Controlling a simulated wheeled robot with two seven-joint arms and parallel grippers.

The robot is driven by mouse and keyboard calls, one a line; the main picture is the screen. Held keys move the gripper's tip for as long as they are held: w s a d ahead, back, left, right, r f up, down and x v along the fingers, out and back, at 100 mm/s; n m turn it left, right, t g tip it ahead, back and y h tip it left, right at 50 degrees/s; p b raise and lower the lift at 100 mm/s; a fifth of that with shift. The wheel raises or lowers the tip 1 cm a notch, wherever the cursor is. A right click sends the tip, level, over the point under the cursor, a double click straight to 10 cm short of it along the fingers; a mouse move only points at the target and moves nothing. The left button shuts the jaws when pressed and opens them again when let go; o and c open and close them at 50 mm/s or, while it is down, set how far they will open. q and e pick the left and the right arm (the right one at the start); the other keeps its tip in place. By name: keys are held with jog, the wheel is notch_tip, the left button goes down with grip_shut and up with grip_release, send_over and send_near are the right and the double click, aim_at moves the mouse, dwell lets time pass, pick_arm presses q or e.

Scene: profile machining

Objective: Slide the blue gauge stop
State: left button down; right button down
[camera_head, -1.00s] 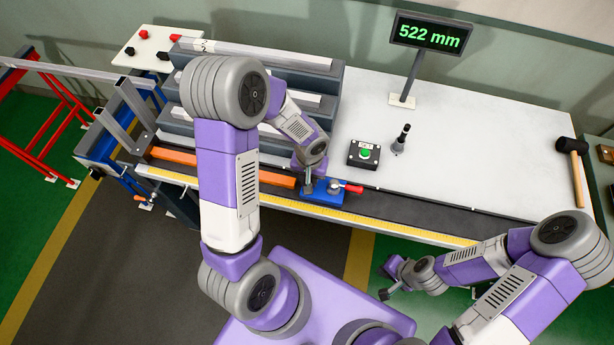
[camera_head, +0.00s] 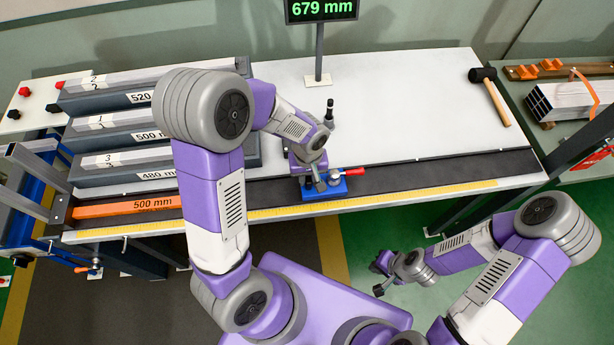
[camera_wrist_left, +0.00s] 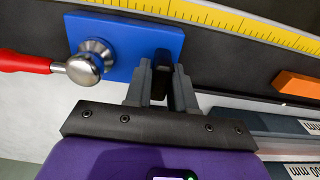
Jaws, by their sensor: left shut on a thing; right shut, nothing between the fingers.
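The blue gauge stop (camera_head: 331,187) sits on the dark rail along the front of the bench, with a red-handled clamp lever (camera_head: 349,172) on it. My left gripper (camera_head: 318,184) is over its left part, shut on an upright dark post of the stop. In the left wrist view the blue plate (camera_wrist_left: 130,42), the metal knob (camera_wrist_left: 92,60) and the red handle (camera_wrist_left: 24,62) show beside the fingers (camera_wrist_left: 160,85). The display (camera_head: 321,9) reads 679 mm. My right gripper (camera_head: 380,279) is shut and empty, in front of the bench.
A yellow scale (camera_head: 400,199) runs along the rail's front edge. An orange bar (camera_head: 130,206) marked 500 mm lies on the rail at left. Stepped racks with profiles (camera_head: 150,130) stand behind it. A black-headed hammer (camera_head: 490,96) lies at right. The rail right of the stop is clear.

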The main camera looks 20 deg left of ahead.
pick_arm(q)
jog(key=c, duration=1)
grip_release()
jog(key=shift+c, duration=0.2)
jog(key=shift+r, duration=0.1)
notch_tip(320, 180, up, 8)
jog(key=shift+f+p, duration=0.25)
jog(key=shift+p, duration=0.45)
